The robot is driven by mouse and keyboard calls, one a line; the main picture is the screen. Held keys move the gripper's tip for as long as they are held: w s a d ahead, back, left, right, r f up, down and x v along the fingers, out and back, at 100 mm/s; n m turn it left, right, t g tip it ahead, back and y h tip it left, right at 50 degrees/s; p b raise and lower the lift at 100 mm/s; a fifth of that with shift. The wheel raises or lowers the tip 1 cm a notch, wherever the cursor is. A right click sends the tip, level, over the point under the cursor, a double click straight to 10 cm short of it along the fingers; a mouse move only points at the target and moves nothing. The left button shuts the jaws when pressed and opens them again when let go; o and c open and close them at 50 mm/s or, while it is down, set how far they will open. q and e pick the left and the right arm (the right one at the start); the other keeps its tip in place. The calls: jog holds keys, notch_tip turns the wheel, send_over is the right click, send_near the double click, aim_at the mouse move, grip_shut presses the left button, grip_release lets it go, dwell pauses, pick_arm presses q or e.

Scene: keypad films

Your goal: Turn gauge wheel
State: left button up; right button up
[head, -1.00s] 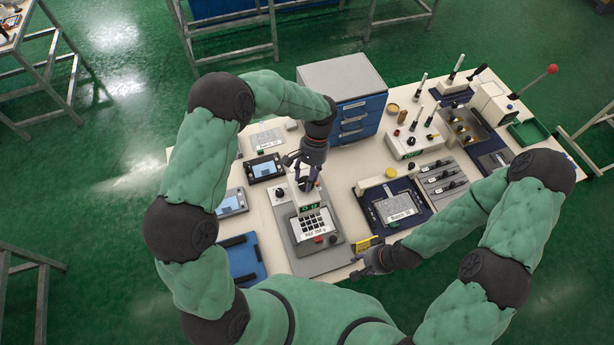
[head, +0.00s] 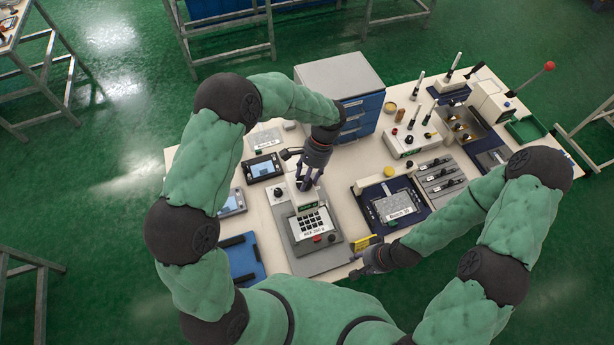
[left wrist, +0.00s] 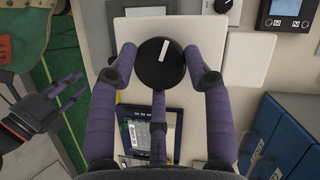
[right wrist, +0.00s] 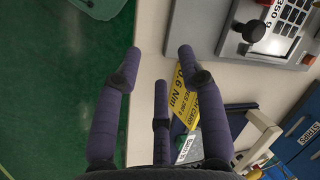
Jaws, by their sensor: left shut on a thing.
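The gauge wheel is a round black knob with a white line, seen in the left wrist view (left wrist: 160,64) on a pale plate. My left gripper (left wrist: 163,66) is shut on it, with fingers at its left and right sides; the white line tilts slightly right of straight up. In the head view my left gripper (head: 305,184) points down behind the keypad panel (head: 318,236) and mostly hides the wheel. A small display (head: 307,206) sits just in front; its reading is too small to tell. My right gripper (right wrist: 161,60) is open and empty, beside a yellow card (right wrist: 205,110).
Another black knob (head: 280,193) sits just left of my left gripper. A blue drawer cabinet (head: 358,115) stands behind it. A dark tray with a grey plate (head: 397,205) lies to the right, and small screen devices (head: 263,167) to the left. The bench front edge lies near my right gripper.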

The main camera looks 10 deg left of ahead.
pick_arm(q)
jog(key=shift+s+f, duration=0.1)
jog(key=shift+s, duration=0.15)
jog(key=o, duration=1.1)
jog(key=shift+a, duration=0.1)
jog(key=shift+o, duration=0.2)
jog(key=shift+w, duration=0.15)
jog(key=shift+r, duration=0.25)
jog(key=v, duration=1.1)
jog(key=shift+r, duration=0.3)
